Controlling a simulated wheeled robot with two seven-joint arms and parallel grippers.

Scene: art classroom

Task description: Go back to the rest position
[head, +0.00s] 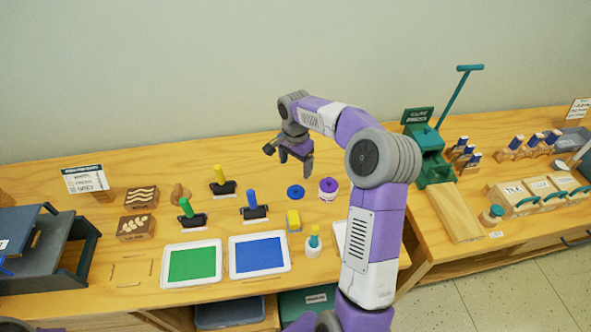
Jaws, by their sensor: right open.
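My right gripper (289,161) hangs in the air above the back part of the wooden table (130,272), its fingers apart and nothing seen between them. My right arm rises from the bottom of the head view, bends at a high elbow and reaches back to the left. It hides part of the table's right side and a white item beside it. My left gripper is out of view.
Several rollers stand left, behind a green tray (192,264) and a blue tray (260,254). A green press (428,153) stands on the right table.

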